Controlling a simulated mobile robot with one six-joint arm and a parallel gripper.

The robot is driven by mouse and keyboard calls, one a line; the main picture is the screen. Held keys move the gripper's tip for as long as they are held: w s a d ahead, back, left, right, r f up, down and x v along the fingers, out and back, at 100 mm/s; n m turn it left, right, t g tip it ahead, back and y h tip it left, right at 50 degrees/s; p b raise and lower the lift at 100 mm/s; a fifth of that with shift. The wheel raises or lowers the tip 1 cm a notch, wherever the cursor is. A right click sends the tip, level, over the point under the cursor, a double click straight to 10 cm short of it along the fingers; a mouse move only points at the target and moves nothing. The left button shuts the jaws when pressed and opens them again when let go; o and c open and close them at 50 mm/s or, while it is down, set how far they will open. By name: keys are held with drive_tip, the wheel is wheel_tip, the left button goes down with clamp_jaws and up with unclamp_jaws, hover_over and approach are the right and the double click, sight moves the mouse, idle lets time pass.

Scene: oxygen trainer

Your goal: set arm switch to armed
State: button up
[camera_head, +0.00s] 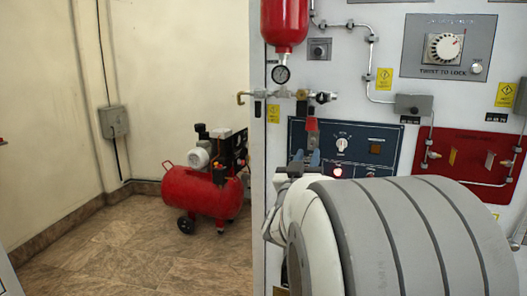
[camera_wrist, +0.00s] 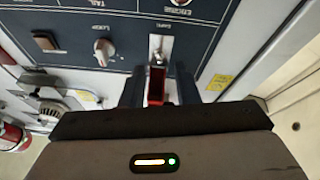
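The arm switch is on a dark blue panel (camera_head: 367,139). In the wrist view it shows as a pale metal plate (camera_wrist: 161,48) with a small lever, beside a red guard (camera_wrist: 156,86). The red guard also shows in the head view (camera_head: 312,125), just above my fingers. My gripper (camera_wrist: 158,90) has its two dark fingers apart, one on each side of the red guard. In the head view my gripper (camera_head: 306,158) is at the panel's left part. I cannot tell whether a finger touches the guard. The lever's exact position is too small to tell.
A white knob (camera_head: 341,143), an amber square (camera_head: 376,148) and a lit red lamp (camera_head: 338,171) are on the same panel.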

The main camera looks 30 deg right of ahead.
sight(312, 144)
drive_tip(key=shift+x, duration=1.5)
drive_tip(key=shift+c, duration=0.3)
clamp_jaws()
